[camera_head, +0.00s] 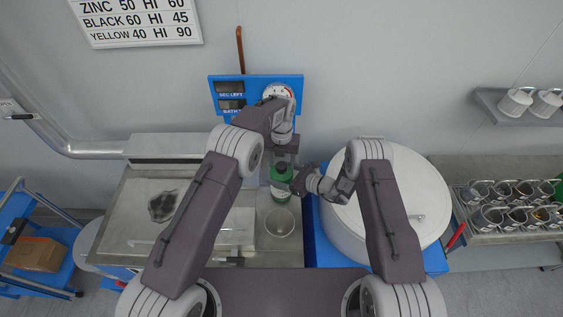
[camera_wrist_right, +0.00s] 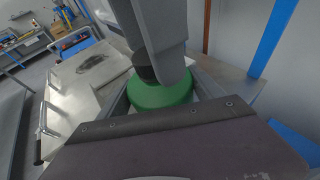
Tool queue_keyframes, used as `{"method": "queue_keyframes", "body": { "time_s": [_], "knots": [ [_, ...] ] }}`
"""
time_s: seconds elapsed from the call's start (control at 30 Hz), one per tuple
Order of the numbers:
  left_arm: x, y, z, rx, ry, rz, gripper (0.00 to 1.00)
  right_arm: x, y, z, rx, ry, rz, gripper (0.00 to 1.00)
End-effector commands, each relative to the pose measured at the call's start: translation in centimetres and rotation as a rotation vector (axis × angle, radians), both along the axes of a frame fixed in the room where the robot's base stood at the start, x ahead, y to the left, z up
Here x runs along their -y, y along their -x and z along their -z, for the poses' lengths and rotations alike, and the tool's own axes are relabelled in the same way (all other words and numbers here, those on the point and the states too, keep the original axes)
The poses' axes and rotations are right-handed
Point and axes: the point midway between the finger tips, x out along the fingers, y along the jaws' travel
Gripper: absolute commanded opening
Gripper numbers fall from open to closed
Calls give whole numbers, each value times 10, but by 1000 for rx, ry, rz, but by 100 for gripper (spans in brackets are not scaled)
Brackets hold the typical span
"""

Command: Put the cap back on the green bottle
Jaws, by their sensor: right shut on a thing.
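The green bottle (camera_head: 281,188) stands upright at the right end of the steel bench; its green shoulder also shows in the right wrist view (camera_wrist_right: 160,93). My right gripper (camera_head: 298,181) comes in from the right and is shut on the bottle's side. My left gripper (camera_head: 284,150) is just above the bottle top. A dark piece (camera_wrist_right: 147,73) sits over the bottle's shoulder, beside a grey finger. I cannot tell whether it is the cap or the neck, or whether my left gripper holds it. The left fingertips are partly hidden.
A clear round dish (camera_head: 280,223) stands just in front of the bottle. A blue panel with displays and a dial (camera_head: 231,86) is on the wall behind. A large white drum (camera_head: 418,190) stands to the right. A steel tray with a dark patch (camera_head: 133,225) lies left.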

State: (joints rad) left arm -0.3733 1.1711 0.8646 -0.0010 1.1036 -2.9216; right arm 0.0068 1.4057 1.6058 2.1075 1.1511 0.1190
Motion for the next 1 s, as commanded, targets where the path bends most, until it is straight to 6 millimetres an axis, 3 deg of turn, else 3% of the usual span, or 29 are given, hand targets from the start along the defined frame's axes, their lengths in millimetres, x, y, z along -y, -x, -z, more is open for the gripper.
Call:
{"method": "queue_keyframes", "body": {
  "time_s": [0.27,0.57,0.83,1.0],
  "knots": [
    [0,0,-6,-1,0,-1,57,0,0,0,-1,-1,0,0],
    [0,0,-43,-1,0,-1,57,0,0,0,0,0,1,0],
    [0,1,-45,-3,0,-4,54,0,0,0,1,-1,1,0],
    [0,1,-44,-4,-1,-206,54,0,0,0,1,-1,1,0]
  ]
}}
